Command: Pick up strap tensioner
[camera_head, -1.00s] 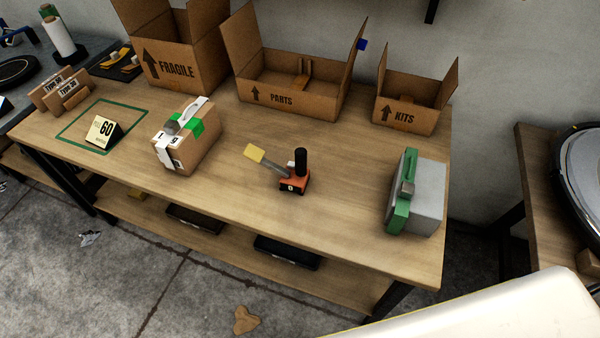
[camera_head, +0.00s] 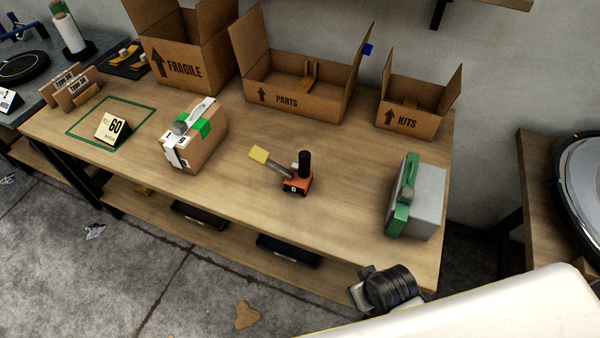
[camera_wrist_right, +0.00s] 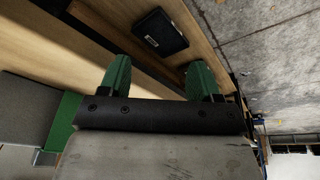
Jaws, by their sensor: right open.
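The strap tensioner (camera_head: 297,183) stands on the middle of the wooden workbench. It has an orange-red base, a black upright grip and a lever with a yellow end pointing up and left. My right arm's dark wrist shows at the bench's front right edge in the head view, well to the right of and nearer than the tensioner. In the right wrist view my right gripper (camera_wrist_right: 159,78) has its two green fingers apart with nothing between them. The tensioner is not visible in that view. My left gripper is not in view.
A strapped carton (camera_head: 205,150) stands left of the tensioner. Open PARTS (camera_head: 322,103) and KITS (camera_head: 398,122) boxes stand behind. Bench around the tensioner is clear.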

